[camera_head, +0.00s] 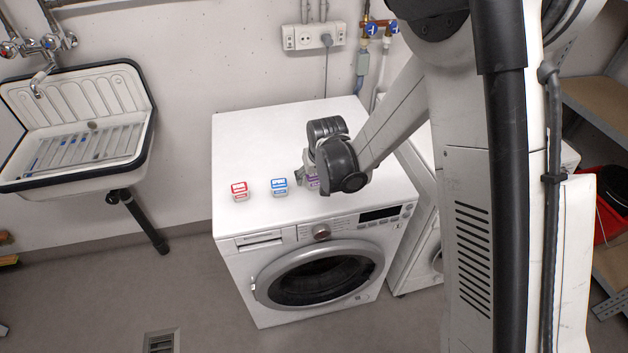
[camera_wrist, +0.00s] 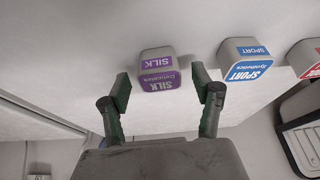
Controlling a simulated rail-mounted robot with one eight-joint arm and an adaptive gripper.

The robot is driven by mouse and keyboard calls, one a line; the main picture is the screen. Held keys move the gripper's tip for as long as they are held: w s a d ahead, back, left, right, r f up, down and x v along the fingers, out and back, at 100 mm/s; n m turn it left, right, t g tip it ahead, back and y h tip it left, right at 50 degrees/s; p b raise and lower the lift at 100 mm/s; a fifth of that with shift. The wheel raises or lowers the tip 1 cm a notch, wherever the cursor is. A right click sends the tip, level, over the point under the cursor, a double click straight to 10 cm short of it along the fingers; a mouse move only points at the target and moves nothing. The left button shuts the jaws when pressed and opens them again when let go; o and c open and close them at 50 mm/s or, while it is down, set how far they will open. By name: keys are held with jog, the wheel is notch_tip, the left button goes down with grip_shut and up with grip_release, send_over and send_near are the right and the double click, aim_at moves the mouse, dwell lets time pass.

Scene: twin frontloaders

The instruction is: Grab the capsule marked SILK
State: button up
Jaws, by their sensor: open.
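The SILK capsule (camera_wrist: 158,70) is grey with purple labels and stands on the white top of the washing machine. In the wrist view it sits between and just beyond the fingertips of my gripper (camera_wrist: 168,88), which is open with one finger on each side of it. In the head view the SILK capsule (camera_head: 312,182) is mostly hidden behind my wrist, with a bit of purple showing.
The blue-labelled SPORT capsule (camera_head: 279,187) stands beside it, and a red-labelled capsule (camera_head: 239,190) stands farther left. The washing machine (camera_head: 262,135) has a clear top behind them. A sink (camera_head: 138,150) hangs on the wall at left.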

jog(key=c, duration=1.1)
jog(key=shift+r, duration=0.1)
jog(key=shift+c, duration=0.2)
